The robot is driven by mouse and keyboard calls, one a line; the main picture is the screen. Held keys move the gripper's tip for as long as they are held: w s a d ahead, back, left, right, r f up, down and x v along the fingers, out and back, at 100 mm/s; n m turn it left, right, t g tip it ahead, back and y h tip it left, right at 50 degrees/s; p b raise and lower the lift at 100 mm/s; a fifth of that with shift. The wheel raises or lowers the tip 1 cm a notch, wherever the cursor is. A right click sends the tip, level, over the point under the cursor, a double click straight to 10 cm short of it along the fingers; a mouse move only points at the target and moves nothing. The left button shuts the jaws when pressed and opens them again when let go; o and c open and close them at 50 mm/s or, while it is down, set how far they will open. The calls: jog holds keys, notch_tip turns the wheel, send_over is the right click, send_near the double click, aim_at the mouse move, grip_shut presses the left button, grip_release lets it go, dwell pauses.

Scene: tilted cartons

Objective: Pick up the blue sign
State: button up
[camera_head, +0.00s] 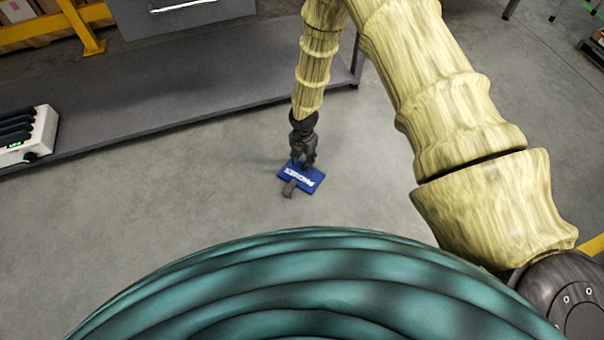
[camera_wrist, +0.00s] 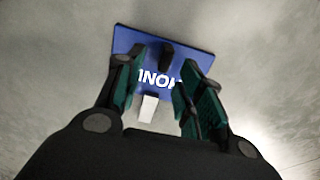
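The blue sign (camera_head: 312,176) with white lettering is on the grey floor below the end of my arm in the head view. In the wrist view the blue sign (camera_wrist: 200,56) shows beyond the fingers, with a dark piece at its far side and a pale block at its near edge. My gripper (camera_head: 300,160) is right over or at the sign. In the wrist view my gripper (camera_wrist: 160,82) is open, with its two teal-padded fingers apart and part of the sign seen between them. I cannot tell whether the fingers touch the sign.
A long grey shelf (camera_head: 190,85) with a low edge lies behind and to the left. A white device with dark cylinders (camera_head: 30,135) sits at its left end. Yellow framing (camera_head: 50,27) stands at the back left. The floor around the sign is clear.

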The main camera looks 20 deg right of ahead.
aim_at(296, 175)
jog(key=shift+s+d+f+b, duration=0.15)
jog(key=shift+f+b, duration=1.3)
jog(key=shift+f, duration=0.8)
grip_shut()
